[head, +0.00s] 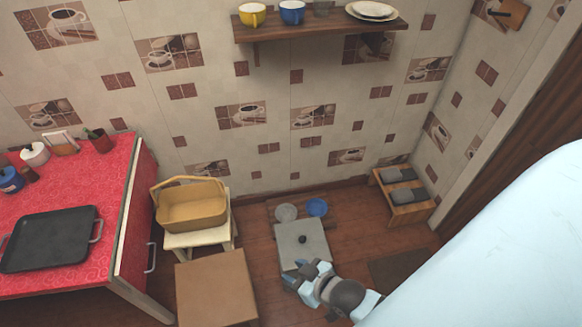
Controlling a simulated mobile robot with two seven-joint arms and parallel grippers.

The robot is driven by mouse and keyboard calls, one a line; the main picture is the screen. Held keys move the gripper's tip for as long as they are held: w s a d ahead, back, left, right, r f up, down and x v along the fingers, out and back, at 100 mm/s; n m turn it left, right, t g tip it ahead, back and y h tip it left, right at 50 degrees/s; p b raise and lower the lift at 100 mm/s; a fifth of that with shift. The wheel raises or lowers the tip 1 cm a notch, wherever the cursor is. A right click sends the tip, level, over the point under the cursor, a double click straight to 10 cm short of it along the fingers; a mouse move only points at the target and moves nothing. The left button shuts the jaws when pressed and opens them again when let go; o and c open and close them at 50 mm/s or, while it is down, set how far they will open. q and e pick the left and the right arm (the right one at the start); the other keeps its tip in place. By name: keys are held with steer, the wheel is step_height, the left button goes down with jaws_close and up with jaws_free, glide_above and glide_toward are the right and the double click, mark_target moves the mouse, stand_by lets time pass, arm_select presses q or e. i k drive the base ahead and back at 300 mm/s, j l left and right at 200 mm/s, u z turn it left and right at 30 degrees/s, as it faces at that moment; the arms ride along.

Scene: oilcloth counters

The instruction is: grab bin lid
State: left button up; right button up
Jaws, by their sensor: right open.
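The bin lid (291,236) is a flat grey square panel with a small dark knob (302,239) near its middle. It lies level in the lower middle of the head view; whatever is under it is hidden. My right gripper (298,274) is open and empty at the lid's near edge, overlapping it in the picture, short of the knob. Whether it touches the lid I cannot tell. My left gripper is not in view.
A brown box (215,290) stands left of the lid, with a basket (190,210) on a stool behind it. Pale and blue bowls (317,207) lie behind the lid. A low wooden rack (408,212) stands at the back right. A red counter (110,185) is at left.

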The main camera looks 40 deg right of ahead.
mark_target(304, 239)
steer(key=l+u, duration=0.35)
steer(key=l, duration=1.6)
